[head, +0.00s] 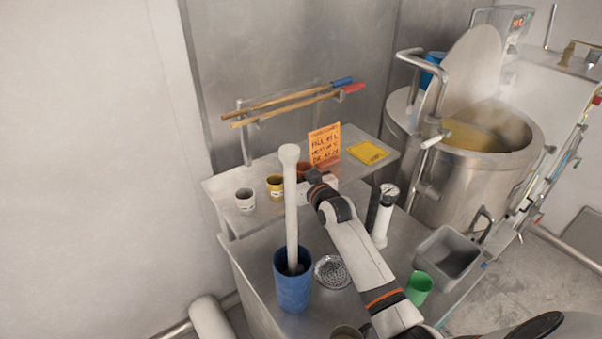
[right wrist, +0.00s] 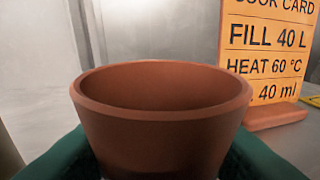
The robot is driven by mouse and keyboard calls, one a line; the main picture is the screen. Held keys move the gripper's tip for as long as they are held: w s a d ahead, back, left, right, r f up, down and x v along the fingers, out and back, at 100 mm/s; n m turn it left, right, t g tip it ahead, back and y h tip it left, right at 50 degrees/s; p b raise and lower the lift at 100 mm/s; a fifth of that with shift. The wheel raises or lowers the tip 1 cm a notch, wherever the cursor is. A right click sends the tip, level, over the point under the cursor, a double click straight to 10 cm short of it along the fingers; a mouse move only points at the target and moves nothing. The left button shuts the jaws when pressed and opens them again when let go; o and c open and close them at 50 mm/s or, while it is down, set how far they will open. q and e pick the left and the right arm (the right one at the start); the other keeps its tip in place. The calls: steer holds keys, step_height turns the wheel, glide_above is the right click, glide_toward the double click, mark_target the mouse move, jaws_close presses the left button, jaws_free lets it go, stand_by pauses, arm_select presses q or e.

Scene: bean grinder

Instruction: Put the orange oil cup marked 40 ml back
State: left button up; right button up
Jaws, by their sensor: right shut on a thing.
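The orange-brown cup (right wrist: 160,135) is upright and looks empty in the right wrist view. My right gripper (right wrist: 160,160) is shut on it, with green fingers on both sides. In the head view the cup (head: 303,169) is mostly hidden behind my right gripper (head: 318,178), over the small metal shelf (head: 222,190). I cannot tell whether its base touches the shelf. No marking shows on the cup. A white cup (head: 245,200) and a yellow cup (head: 275,187) stand in a row to its left. My left gripper is not in view.
An orange cook card (head: 325,145) stands close behind the cup, and a yellow card (head: 367,152) lies right of it. A blue bucket (head: 292,288) with a tall white paddle (head: 291,205) stands in front. A steaming pot (head: 455,180) and a grey bin (head: 447,258) are right.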

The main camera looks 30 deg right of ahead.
steer(key=shift+f, duration=0.15)
steer(key=o, duration=1)
steer(key=shift+s+r, duration=0.1)
steer(key=shift+r, duration=0.1)
steer(key=s, duration=0.4)
steer(key=s+r+b, duration=0.1)
steer(key=s, duration=0.1)
steer(key=shift+s+a, duration=0.2)
steer(key=shift+s, duration=0.4)
steer(key=shift+w+r, duration=0.1)
